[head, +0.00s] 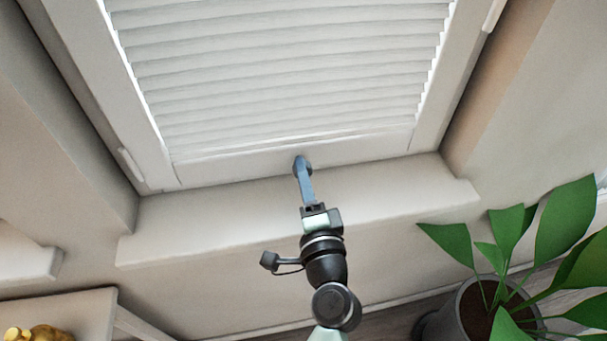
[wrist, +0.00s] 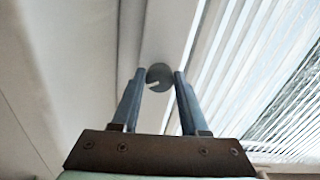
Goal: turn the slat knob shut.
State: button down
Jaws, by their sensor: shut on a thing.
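The slat knob (wrist: 159,76) is a small round grey disc with a pale line on its face, seen in the wrist view between my fingertips. In the head view the knob (head: 301,160) sits on the lower window frame, mostly covered by my fingers. My gripper (head: 302,170) reaches up to it from below, and the gripper also shows in the wrist view (wrist: 160,80). Its blue-grey fingers are closed on the knob's sides. The white slats (head: 290,80) fill the window above; in the wrist view, light and some outside view show between several slats (wrist: 270,80).
A window sill (head: 210,222) runs below the frame under my arm. A potted plant (head: 480,305) with large leaves stands at the lower right. A white table (head: 75,312) with a yellow object (head: 38,333) is at the lower left.

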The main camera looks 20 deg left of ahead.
jog(key=m+p, duration=0.2)
jog(key=m, duration=0.4)
jog(key=shift+r, duration=0.1)
jog(key=shift+m, duration=0.3)
dwell(0.3)
jog(key=shift+c, duration=2.1)
grip_release()
jog(key=b+v, duration=0.2)
jog(key=v, duration=1.1)
